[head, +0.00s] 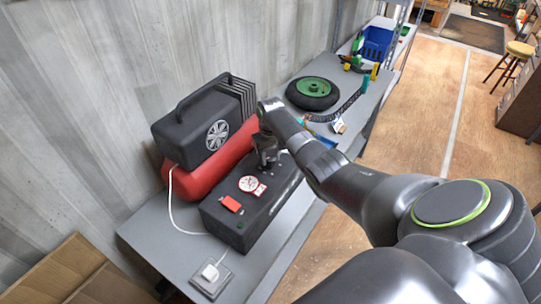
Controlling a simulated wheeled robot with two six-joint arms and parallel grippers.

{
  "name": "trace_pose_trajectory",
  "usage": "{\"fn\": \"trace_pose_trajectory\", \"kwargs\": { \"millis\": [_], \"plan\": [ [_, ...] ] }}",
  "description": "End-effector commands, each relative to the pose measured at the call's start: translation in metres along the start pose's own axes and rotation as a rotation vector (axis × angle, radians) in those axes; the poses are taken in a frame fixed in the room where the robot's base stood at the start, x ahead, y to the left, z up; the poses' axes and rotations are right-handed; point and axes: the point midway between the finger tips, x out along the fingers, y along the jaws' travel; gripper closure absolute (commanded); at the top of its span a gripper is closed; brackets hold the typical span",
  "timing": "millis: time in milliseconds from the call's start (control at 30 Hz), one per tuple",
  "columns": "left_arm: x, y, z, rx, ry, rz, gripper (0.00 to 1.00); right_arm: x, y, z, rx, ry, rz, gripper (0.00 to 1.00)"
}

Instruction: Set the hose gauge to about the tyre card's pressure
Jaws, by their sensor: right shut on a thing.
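The round gauge (250,185), with a red and white face, sits on top of a long black box (236,222). Its reading is too small to make out. My right gripper (266,163) reaches down to the box top just behind the gauge. It is shut on a dark knob-like part that its fingers mostly hide. A small white card (338,126) stands on the bench near the wheel; its print cannot be read. A black tyre with a green hub (313,92) lies flat farther back. My left gripper is not in view.
A red tank with a black motor housing (200,125) stands against the wall, left of the box. A red switch (230,203) is on the box. A white cable runs to a wall-type socket (211,275) at the bench's near end. A blue bin (376,45) stands far back.

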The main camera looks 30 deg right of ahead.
Motion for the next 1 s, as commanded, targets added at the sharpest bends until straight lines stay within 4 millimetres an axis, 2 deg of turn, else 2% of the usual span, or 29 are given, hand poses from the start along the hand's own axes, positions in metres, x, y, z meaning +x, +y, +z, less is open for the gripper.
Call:
{"fn": "trace_pose_trajectory", "kwargs": {
  "millis": [400,1000],
  "plan": [
    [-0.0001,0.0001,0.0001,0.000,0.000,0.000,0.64,-0.0015,0.0004,-0.0012,0.226,0.004,0.001,0.85],
    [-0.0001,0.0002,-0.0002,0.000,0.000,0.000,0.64,-0.0018,0.0005,-0.0015,0.272,0.005,0.001,0.85]
  ]
}}
